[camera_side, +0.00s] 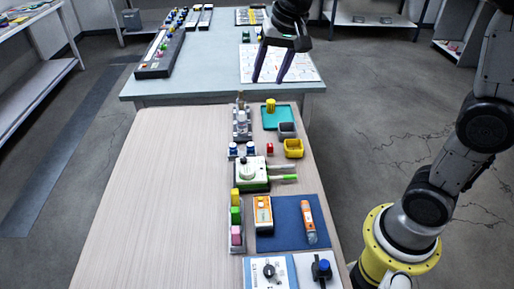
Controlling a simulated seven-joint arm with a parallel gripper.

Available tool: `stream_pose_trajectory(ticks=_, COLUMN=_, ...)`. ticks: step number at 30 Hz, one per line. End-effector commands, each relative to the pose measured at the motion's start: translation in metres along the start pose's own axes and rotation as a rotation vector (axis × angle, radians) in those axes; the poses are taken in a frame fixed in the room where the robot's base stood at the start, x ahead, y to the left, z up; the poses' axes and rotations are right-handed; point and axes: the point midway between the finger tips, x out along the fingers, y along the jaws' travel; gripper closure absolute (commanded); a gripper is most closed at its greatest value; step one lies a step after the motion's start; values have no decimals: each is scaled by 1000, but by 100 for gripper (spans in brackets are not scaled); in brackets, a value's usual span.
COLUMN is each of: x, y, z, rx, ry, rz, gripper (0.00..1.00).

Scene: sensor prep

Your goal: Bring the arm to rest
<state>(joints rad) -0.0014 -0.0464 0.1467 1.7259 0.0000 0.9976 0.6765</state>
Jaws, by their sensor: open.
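My gripper (272,66) is at the top of the side view, with its two dark fingers pointing down and spread apart. Nothing is between the fingers. It hangs in front of, or above, a white patterned sheet on the grey table; its exact height cannot be told. My arm rises from a yellow base at the right, and its upper part leaves the picture.
The wooden table (150,200) holds a teal tray (268,123), a yellow bin (293,149), a green-and-white device (252,174), a blue mat (284,237) with two instruments, and a panel (268,272) with a knob. Its left side is clear. A grey table (205,85) stands behind.

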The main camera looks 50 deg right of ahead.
Motion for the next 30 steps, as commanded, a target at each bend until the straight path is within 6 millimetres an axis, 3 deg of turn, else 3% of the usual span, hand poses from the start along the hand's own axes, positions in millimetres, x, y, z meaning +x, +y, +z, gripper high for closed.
stream_pose_trajectory(ticks=1, x=-20, y=10, z=13, rx=-25, ry=27, rz=-21, gripper=43)
stream_pose_trajectory(ticks=3, x=-39, y=25, z=31, rx=-67, ry=57, rz=-42, gripper=43)
stream_pose_trajectory(ticks=10, x=-73, y=78, z=97, rx=-242, ry=149, rz=-92, gripper=43)
stream_pose_trajectory(ticks=14, x=-71, y=109, z=135, rx=-363, ry=189, rz=-101, gripper=43)
stream_pose_trajectory(ticks=18, x=-54, y=135, z=168, rx=-496, ry=196, rz=-88, gripper=43)
stream_pose_trajectory(ticks=21, x=-38, y=146, z=181, rx=-588, ry=165, rz=-66, gripper=43)
stream_pose_trajectory(ticks=30, x=-36, y=146, z=181, rx=-677, ry=167, rz=-58, gripper=43)
